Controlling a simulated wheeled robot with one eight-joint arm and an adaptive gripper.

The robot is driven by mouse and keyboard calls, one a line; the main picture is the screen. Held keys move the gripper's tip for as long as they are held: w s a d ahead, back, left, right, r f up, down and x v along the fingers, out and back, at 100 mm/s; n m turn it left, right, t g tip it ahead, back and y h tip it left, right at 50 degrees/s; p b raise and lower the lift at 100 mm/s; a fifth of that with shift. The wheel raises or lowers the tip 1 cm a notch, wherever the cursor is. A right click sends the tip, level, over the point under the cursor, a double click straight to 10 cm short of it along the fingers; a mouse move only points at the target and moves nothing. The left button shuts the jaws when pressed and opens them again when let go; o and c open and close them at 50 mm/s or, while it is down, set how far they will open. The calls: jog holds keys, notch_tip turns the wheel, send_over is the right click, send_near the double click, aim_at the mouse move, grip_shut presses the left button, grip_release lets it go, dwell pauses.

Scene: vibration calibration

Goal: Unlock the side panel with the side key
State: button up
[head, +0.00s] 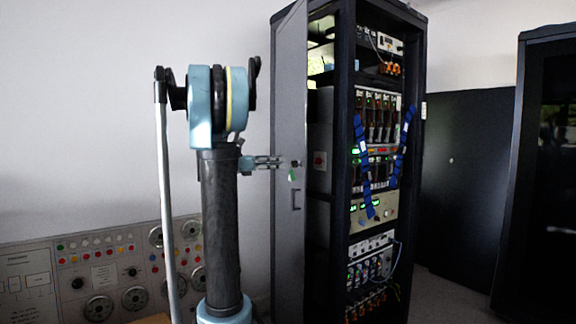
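The side panel (289,234) is a tall grey sheet on the left side of the black equipment rack. It stands at an angle, with the rack's interior showing between it and the front frame. A small dark key-like piece with a green tag (292,175) is at the panel's lock, about mid-height; I take it for the side key. My gripper (277,162) points right at about that height, in front of the panel. Its tips appear just left of the key, with a small gap in the picture. The fingers are too small to tell whether they are open or shut.
The rack (343,180) holds lit instruments, with blue straps (362,165) hanging in front. A control console (60,275) with dials and coloured buttons stands at the lower left. A dark panel (465,180) and a black cabinet (530,60) stand to the right.

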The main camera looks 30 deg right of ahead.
aim_at(294, 164)
jog(key=shift+x, duration=2.9)
grip_shut()
